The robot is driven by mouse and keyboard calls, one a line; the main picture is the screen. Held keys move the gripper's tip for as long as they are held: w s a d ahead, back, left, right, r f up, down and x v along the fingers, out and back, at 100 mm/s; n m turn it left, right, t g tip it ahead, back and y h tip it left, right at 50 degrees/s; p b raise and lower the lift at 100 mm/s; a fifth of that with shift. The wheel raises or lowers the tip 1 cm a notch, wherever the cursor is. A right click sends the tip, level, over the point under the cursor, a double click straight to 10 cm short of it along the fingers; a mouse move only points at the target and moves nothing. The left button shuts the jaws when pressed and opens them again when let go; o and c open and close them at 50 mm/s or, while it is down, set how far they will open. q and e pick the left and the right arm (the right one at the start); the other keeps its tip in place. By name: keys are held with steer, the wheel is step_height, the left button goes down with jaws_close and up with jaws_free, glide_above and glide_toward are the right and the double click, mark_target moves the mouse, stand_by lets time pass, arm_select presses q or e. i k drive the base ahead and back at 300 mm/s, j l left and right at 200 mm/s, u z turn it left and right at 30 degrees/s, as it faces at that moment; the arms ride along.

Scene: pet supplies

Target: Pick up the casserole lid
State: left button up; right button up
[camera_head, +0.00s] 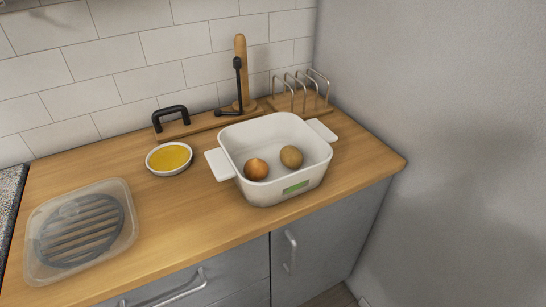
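A clear, rounded-rectangular cover, which looks like the casserole lid (126,226), lies at the front left of the wooden counter. A dark round slatted trivet (80,232) shows through it, and a small round knob-like shape is faintly visible near its top. The white casserole (262,192) stands uncovered on the counter in the middle, with a handle on each side. Two round brownish items, one orange-brown (256,169) and one duller brown (291,157), lie inside it. Neither of my grippers shows in the head view.
A small white bowl with yellow contents (169,158) stands left of the casserole. Behind are a black handle (170,117) on a wooden piece, a wooden post with a black arm (240,75) and a wire rack (303,95). Counter between cover and casserole is clear.

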mark_target(69, 234)
steer(key=k+u, duration=0.15)
steer(key=u, duration=1.1)
steer(key=z, duration=1.4)
steer(key=u, duration=1.4)
